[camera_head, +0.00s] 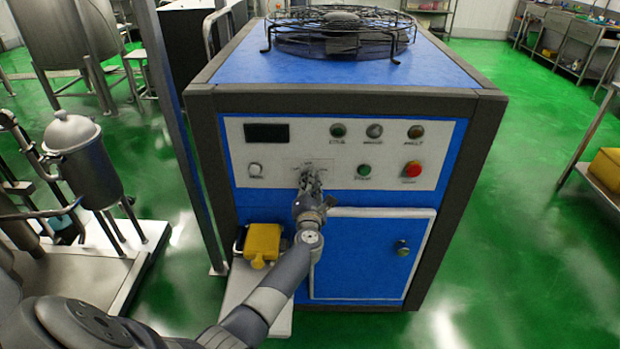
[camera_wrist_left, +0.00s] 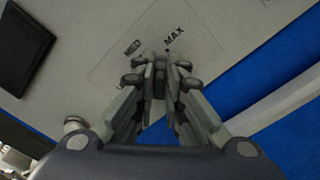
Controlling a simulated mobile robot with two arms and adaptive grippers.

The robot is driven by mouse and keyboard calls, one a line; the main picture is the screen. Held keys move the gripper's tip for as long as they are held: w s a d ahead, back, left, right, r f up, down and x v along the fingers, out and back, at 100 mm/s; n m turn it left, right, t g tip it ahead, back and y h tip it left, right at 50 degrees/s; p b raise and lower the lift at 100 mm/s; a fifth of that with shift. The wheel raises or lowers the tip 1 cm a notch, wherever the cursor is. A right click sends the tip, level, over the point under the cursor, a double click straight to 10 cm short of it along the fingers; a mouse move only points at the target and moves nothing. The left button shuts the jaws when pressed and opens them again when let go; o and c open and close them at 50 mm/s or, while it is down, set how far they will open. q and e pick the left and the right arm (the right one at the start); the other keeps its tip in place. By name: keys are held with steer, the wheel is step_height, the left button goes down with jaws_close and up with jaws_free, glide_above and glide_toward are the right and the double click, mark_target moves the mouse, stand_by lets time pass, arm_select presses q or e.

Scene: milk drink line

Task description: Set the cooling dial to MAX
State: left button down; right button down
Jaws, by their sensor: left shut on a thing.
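The cooling dial sits on a small label plate (camera_head: 318,165) on the light control panel (camera_head: 270,171) of a blue machine. The plate also shows in the left wrist view (camera_wrist_left: 112,62), with MED and MAX printed on it. My left gripper (camera_head: 310,180) is at the dial, its fingers (camera_wrist_left: 165,72) shut on it and hiding nearly all of it. In the left wrist view the fingertips lie just below the MED and MAX words. I cannot tell exactly where the dial points. My right gripper is not in view.
The panel has a dark display (camera_head: 266,133), several round buttons and a red button (camera_head: 411,170). Below is a blue door (camera_head: 365,262) with a knob. A fan grille (camera_head: 338,28) is on top. Green floor is free at right.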

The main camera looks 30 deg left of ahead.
arm_select(q)
steer(key=shift+d+f+m+p, duration=0.15)
steer(key=shift+m+p, duration=0.35)
steer(key=shift+m, duration=0.7)
steer(key=c, duration=1.7)
jaws_free()
steer(key=shift+o, duration=0.2)
steer(key=v, duration=1.2)
